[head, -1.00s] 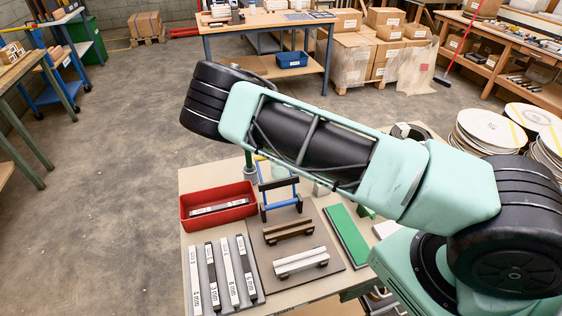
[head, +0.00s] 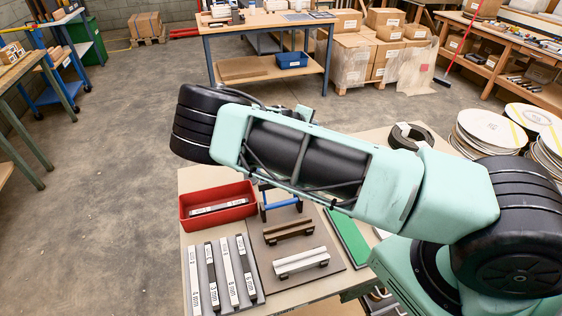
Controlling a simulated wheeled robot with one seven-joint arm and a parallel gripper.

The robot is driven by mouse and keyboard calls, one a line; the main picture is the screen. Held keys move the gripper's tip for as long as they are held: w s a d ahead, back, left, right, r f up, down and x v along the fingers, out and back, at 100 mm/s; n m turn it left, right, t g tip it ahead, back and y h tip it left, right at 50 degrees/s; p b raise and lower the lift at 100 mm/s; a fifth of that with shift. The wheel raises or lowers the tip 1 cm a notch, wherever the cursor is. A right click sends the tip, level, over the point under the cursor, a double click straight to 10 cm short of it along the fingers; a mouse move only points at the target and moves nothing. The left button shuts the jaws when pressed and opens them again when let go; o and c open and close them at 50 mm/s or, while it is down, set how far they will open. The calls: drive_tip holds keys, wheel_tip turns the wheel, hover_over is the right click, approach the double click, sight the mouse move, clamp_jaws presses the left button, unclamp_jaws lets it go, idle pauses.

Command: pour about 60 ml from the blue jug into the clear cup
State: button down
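I cannot make out the blue jug or the clear cup in the head view. My arm crosses the middle of the picture and covers the back of the workbench (head: 205,178). My gripper is not visible; the arm's outer end hides whatever lies behind it. A small dark part shows above the arm, and I cannot tell what it is. A frame with a blue crossbar (head: 281,204) stands on the bench just below the arm, partly covered by it.
A red bin (head: 218,206) holds a labelled bar. Several labelled bars (head: 228,275) lie at front left. Brown (head: 288,231) and silver (head: 301,262) blocks sit on a board. A green strip (head: 349,238) lies to their right. A dark ring (head: 411,134) and stacked discs (head: 487,133) are behind.

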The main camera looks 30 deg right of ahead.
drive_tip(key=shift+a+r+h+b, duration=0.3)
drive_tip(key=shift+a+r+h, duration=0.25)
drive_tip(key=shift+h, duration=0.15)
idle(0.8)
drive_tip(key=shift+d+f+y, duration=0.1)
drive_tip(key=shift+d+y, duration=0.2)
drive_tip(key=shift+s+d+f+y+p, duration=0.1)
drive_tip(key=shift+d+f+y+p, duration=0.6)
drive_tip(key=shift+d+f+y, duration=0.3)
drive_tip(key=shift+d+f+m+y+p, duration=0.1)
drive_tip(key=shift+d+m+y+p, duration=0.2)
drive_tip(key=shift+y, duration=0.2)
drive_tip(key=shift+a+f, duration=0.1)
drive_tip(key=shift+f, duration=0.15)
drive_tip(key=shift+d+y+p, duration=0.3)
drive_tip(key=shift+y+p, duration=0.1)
drive_tip(key=shift+p, duration=0.15)
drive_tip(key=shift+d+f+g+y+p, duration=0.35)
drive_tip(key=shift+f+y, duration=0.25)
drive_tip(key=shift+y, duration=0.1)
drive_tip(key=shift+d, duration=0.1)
